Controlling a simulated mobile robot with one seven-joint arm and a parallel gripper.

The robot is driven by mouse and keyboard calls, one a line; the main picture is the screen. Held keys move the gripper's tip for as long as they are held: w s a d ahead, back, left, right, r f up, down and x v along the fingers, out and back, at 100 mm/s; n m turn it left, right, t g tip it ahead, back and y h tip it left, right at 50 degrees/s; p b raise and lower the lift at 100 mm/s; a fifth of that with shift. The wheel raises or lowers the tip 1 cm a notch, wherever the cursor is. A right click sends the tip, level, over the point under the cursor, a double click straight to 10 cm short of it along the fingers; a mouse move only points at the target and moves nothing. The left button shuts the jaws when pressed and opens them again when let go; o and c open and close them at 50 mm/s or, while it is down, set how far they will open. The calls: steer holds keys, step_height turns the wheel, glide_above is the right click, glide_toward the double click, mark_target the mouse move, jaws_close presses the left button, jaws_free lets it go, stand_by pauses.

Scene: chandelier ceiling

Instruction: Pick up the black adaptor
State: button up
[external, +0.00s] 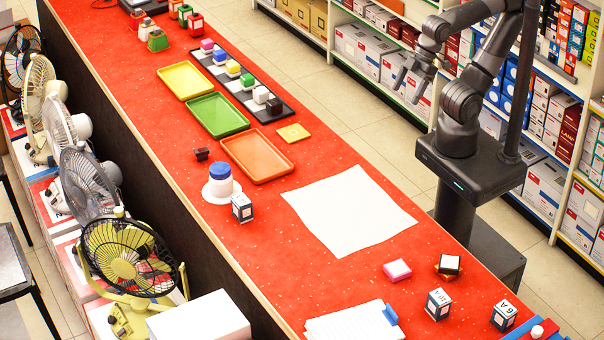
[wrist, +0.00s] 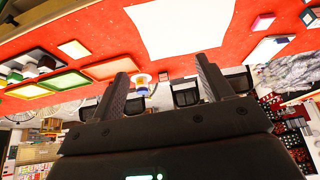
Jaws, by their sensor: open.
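Several small blocks have black parts, and I cannot tell for sure which is the black adaptor. A black-topped block (external: 274,106) stands at the near end of the dark strip tray (external: 224,75). Another black-and-white block (external: 449,264) sits at the right of the red counter. A small dark piece (external: 201,154) lies left of the orange tray. My gripper (external: 405,82) is up beyond the counter's right edge, apart from all of these. In the wrist view my gripper (wrist: 164,72) has its two fingers spread, with nothing between them.
The red counter (external: 300,265) holds yellow (external: 186,80), green (external: 217,115) and orange (external: 257,156) trays, a white sheet (external: 348,210) and a blue-capped jar (external: 221,180). A pink block (external: 397,270) and boxed items stand nearer. Fans line the left; shelves stand behind my arm.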

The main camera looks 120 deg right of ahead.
steer(key=shift+c, duration=0.5)
steer(key=w+d+r+m+g, duration=0.2)
steer(key=w+d+m, duration=0.6)
steer(key=w+m, duration=0.2)
steer(key=m+g, duration=0.4)
steer(key=m, duration=2.2)
glide_above(274, 101)
step_height(274, 101, down, 16)
step_height(274, 101, down, 11)
steer(key=shift+a+r, duration=0.1)
steer(key=c, duration=1.1)
